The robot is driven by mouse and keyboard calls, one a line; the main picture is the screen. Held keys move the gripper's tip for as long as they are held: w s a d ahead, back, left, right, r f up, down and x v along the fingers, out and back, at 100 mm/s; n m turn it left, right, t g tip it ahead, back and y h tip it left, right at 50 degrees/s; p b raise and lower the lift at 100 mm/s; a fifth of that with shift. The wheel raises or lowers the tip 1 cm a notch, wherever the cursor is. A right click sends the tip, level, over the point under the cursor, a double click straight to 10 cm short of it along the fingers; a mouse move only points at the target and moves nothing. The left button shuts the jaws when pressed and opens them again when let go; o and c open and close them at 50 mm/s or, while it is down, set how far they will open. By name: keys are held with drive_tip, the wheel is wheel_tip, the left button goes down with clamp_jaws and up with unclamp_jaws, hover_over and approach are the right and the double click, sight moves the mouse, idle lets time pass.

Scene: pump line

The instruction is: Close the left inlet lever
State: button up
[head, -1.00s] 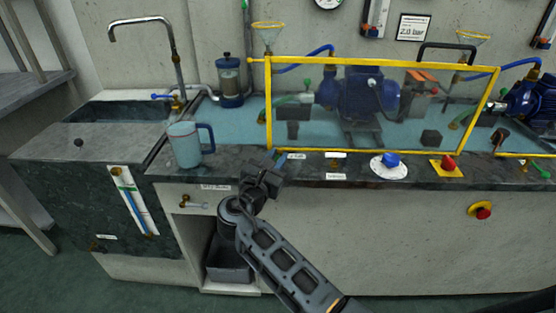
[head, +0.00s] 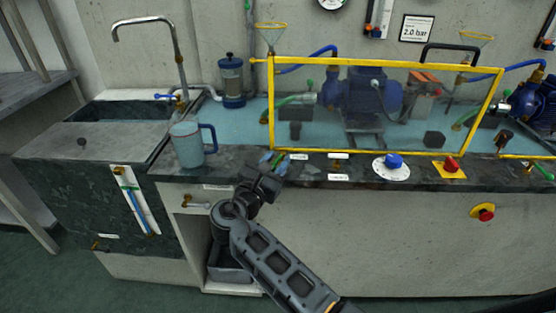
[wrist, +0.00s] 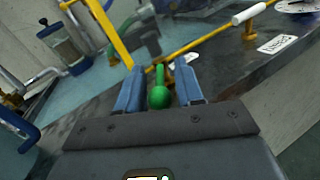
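A green lever with a ball knob (wrist: 158,97) shows in the wrist view at the bench's front edge. It lies between the two blue fingers of my gripper (wrist: 159,92). The fingers are open, with a gap visible on each side of the knob. I cannot tell whether either finger touches it. In the head view my gripper (head: 273,162) is at the front edge of the bench, left of a small white label. There the lever is mostly hidden by the gripper, and its exact angle is hard to tell.
A yellow-framed clear guard (head: 385,152) stands just behind, with a blue pump (head: 360,95) inside. A blue jug (head: 187,147) stands to the left. A white-handled lever (head: 338,156), a blue knob (head: 393,160) and a red knob (head: 450,164) line the edge to the right.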

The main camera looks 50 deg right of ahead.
drive_tip(key=v, duration=0.6)
drive_tip(key=shift+a, duration=0.2)
drive_tip(key=shift+s, duration=0.1)
